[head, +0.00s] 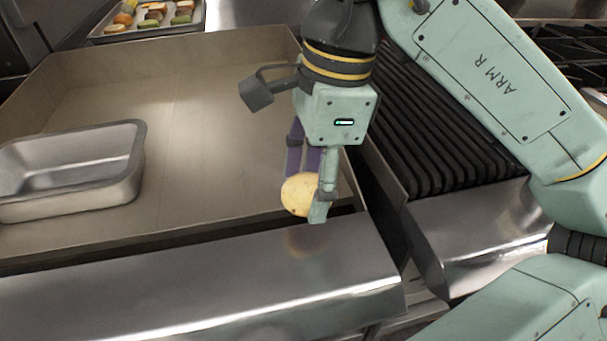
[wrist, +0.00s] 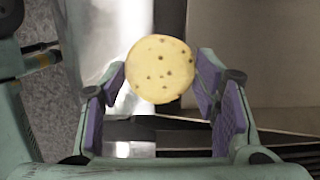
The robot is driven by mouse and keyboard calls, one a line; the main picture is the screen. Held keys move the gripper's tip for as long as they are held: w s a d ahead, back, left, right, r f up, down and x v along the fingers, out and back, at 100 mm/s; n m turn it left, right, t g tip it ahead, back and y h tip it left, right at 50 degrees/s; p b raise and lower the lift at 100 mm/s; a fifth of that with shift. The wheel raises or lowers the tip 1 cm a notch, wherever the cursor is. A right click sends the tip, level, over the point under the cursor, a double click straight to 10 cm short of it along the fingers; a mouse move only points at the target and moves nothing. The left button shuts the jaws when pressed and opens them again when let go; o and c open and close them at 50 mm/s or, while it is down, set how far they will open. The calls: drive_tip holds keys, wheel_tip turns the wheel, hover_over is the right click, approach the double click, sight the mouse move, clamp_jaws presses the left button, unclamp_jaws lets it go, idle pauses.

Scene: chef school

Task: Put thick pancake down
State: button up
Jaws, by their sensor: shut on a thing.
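The thick pancake (head: 299,194) is a round, pale yellow piece with small brown spots. It also shows in the wrist view (wrist: 160,69), between the purple-lined fingers. My gripper (head: 312,196) is shut on it and points down near the front right corner of the beige griddle surface. In the wrist view the gripper (wrist: 162,95) has its fingers at either side of the pancake. The pancake appears held above the front edge; its exact height is hard to tell.
A metal pan (head: 125,185) stands on the griddle surface (head: 215,120) at left. A tray (head: 150,31) of colourful pastries is at the back left. A black ribbed grill (head: 420,140) lies to the right. A steel ledge (head: 200,285) runs along the front. The griddle's middle is clear.

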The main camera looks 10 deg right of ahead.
drive_tip(key=s+a+m, duration=0.1)
drive_tip(key=a, duration=0.1)
drive_tip(key=s+a+m, duration=0.1)
drive_tip(key=a, duration=0.2)
drive_tip(key=s+a+m+b, duration=0.1)
drive_tip(key=s+a+m, duration=0.1)
drive_tip(key=a, duration=0.1)
drive_tip(key=shift+a+r+t, duration=0.15)
drive_tip(key=shift+t, duration=0.15)
drive_tip(key=shift+w+a, duration=0.2)
drive_tip(key=shift+w, duration=0.1)
drive_tip(key=p, duration=0.3)
hover_over(236, 176)
drive_tip(key=shift+s+d+f+m, duration=0.25)
drive_tip(key=shift+s+f, duration=0.2)
drive_tip(key=shift+f, duration=0.25)
drive_tip(key=shift+w, duration=0.55)
wheel_tip(236, 176, down, 3)
drive_tip(key=shift+s+r+p, duration=0.1)
drive_tip(key=shift+s+p, duration=0.05)
drive_tip(key=shift+p, duration=0.35)
drive_tip(key=shift+f, duration=0.45)
drive_tip(key=shift+f, duration=0.15)
drive_tip(key=o, duration=1.1)
